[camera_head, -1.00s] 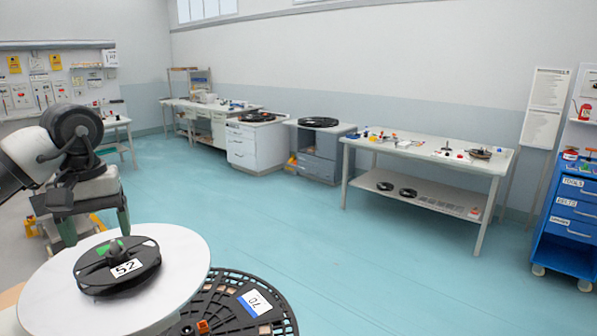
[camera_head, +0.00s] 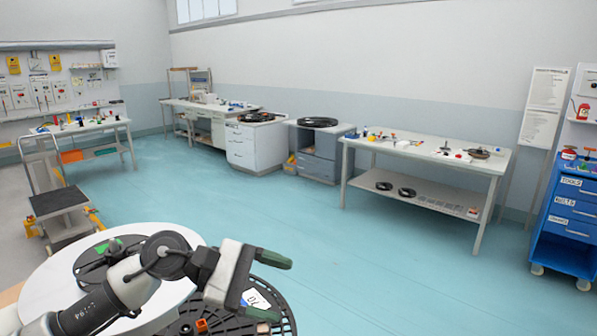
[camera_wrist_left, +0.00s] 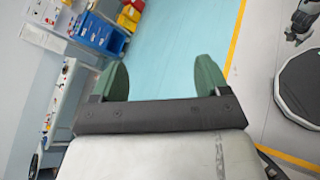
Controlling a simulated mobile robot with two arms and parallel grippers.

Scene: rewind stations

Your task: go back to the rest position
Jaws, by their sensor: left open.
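My left gripper (camera_head: 272,286) reaches in low across the round white table in the head view, with its green fingertips apart and nothing between them. In the left wrist view the two green fingers (camera_wrist_left: 162,80) stand wide apart over bare floor. A black reel (camera_head: 97,262) lies on the round white table (camera_head: 45,275), partly hidden behind my left arm. A larger black reel with a blue and white label (camera_head: 252,298) sits to the right and lower, partly hidden by the gripper. My right gripper is not in view.
A cart with a dark platform (camera_head: 58,200) stands at the left. A long workbench (camera_head: 430,150) with small parts stands at the back right, and a blue drawer cabinet (camera_head: 568,215) at the far right. The teal floor (camera_head: 330,235) between is clear.

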